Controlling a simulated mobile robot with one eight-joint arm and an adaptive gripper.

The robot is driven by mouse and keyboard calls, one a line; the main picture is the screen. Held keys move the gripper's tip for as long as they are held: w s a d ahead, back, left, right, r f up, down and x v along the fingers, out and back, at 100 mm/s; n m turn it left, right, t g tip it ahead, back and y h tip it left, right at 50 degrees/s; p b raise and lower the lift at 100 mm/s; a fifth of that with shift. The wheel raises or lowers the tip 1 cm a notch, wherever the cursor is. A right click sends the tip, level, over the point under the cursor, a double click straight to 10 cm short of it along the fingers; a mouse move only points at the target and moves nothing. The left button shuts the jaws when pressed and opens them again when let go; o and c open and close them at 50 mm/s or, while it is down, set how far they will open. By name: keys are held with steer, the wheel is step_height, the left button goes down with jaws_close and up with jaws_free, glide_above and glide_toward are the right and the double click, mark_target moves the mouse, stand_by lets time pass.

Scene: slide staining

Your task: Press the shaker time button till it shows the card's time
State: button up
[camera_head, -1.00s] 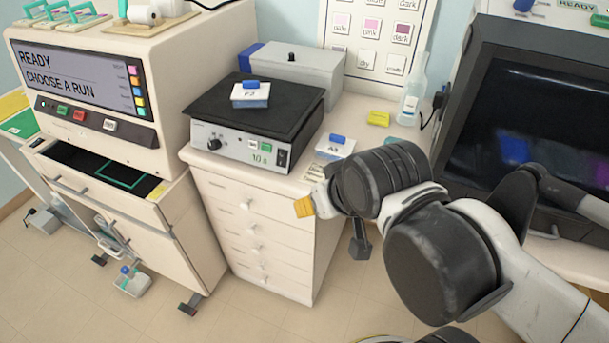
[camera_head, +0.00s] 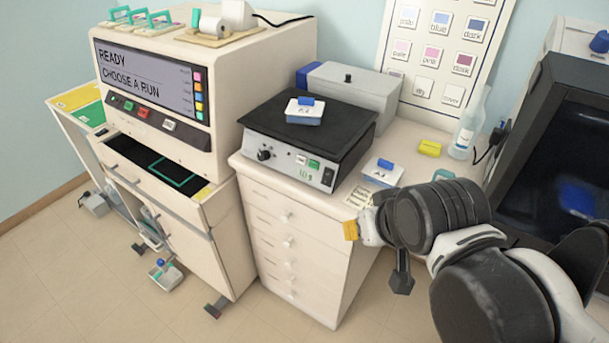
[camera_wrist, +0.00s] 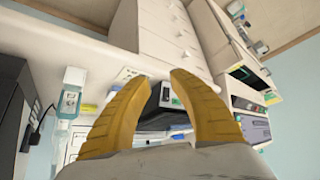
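The shaker (camera_head: 310,125) has a black platform and a grey front with a knob (camera_head: 264,155), a small white button (camera_head: 300,160), a green button (camera_head: 314,165) and a black switch. Its small green readout (camera_head: 305,174) seems to show 10 s. A small printed card (camera_head: 358,196) lies on the counter right of the shaker; its text is too small to read. My gripper (camera_head: 351,230) is in front of the counter's front edge, right of and below the shaker, apart from it. In the wrist view its yellow fingers (camera_wrist: 161,80) are apart, with nothing held between them.
A lidded slide box (camera_head: 304,112) sits on the platform; another (camera_head: 382,173) is on the counter near my wrist. A yellow block (camera_head: 429,148), a bottle (camera_head: 468,125) and a grey box (camera_head: 350,92) stand behind. The stainer (camera_head: 200,80) is at left.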

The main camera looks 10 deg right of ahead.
jaws_close()
stand_by(1.0)
